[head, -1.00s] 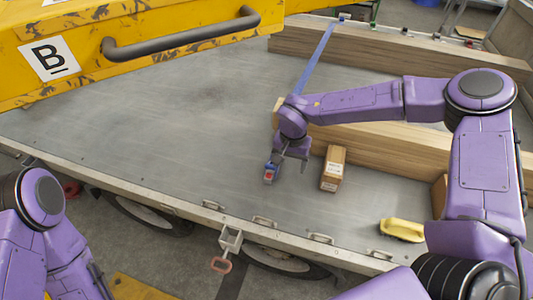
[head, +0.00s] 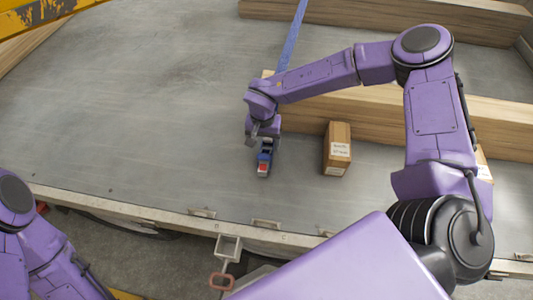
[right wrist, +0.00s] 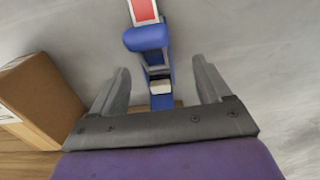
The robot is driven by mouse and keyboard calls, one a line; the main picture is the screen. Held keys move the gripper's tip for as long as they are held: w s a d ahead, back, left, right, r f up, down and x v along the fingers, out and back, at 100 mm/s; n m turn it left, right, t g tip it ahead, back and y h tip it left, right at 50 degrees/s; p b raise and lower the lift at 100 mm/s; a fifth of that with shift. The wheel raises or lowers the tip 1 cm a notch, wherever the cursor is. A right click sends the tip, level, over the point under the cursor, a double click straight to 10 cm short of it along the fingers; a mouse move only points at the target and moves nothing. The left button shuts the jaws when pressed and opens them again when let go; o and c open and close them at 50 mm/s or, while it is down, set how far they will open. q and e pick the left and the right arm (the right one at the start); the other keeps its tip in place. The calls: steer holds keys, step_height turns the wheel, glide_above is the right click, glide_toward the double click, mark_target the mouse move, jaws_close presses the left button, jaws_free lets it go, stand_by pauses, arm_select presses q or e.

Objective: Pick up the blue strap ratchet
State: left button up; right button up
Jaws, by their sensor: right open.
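The blue strap ratchet (head: 264,160), with a red and white label, lies on the grey trailer bed near its front edge. In the right wrist view the ratchet (right wrist: 150,45) runs up between the fingers, its label toward the top. My right gripper (head: 261,138) is just above the ratchet's far end. In the right wrist view the right gripper (right wrist: 160,88) is open, one finger on either side of the ratchet with gaps between. My left arm shows at the lower left, but its gripper is out of view.
A cardboard box (head: 338,149) stands to the right of the ratchet. Long timber beams (head: 400,118) lie behind the box. A blue strap (head: 292,38) runs over the far beam. The bed (head: 120,120) is clear to the left.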

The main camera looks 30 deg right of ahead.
mark_target(266, 151)
steer(key=f, duration=0.1)
steer(key=f+p, duration=0.1)
steer(key=f, duration=0.3)
steer(key=shift+s+d+f, duration=0.1)
steer(key=shift+s+d, duration=0.1)
steer(key=shift+d, duration=0.15)
steer(key=shift+f, duration=0.55)
steer(key=c, duration=1.3)
